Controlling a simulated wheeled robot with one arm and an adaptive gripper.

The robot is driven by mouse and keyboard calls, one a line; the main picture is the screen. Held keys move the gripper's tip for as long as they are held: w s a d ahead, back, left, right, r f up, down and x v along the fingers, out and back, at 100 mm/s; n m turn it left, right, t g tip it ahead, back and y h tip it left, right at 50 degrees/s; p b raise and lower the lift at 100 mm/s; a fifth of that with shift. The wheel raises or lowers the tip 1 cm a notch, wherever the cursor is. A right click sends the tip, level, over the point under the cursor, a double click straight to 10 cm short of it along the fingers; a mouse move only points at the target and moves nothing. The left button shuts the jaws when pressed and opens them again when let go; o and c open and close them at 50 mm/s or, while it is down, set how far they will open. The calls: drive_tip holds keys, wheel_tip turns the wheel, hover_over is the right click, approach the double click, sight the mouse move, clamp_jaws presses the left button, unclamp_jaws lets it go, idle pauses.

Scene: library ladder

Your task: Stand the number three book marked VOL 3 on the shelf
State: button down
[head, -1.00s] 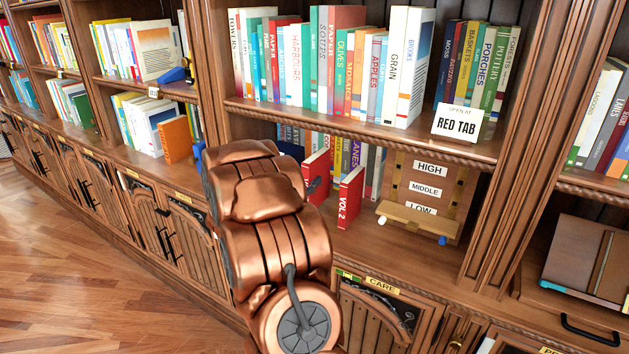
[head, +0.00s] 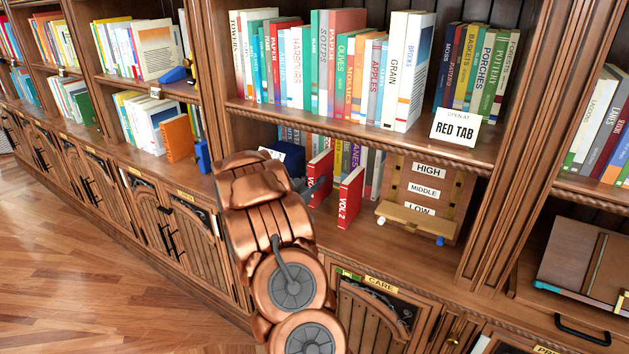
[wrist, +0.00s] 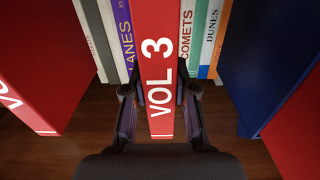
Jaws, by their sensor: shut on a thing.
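The red VOL 3 book (wrist: 160,62) stands upright between the two dark fingers of my gripper (wrist: 160,94) in the wrist view. The gripper is shut on it, with its white lettering facing me. Its lower end shows over the brown shelf board, but I cannot tell whether it touches. In the head view, my copper arm hides most of the gripper. A red book (head: 319,166) shows just beyond the arm; its marking is unclear there. The red VOL 2 book (head: 351,196) stands upright to its right on the lower shelf (head: 400,250).
Behind the held book, a row of books includes LANES (wrist: 126,35) and COMETS (wrist: 186,35). A dark blue block (wrist: 262,55) stands close at right in the wrist view. A panel marked HIGH, MIDDLE, LOW (head: 455,185) stands right of VOL 2. The upper shelf (head: 370,130) overhangs.

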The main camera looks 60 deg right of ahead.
drive_tip(key=shift+f, duration=0.3)
drive_tip(key=shift+f, duration=0.1)
drive_tip(key=shift+f, duration=0.35)
drive_tip(key=shift+f+b, duration=0.2)
drive_tip(key=shift+b, duration=0.15)
drive_tip(key=c, duration=0.9)
unclamp_jaws()
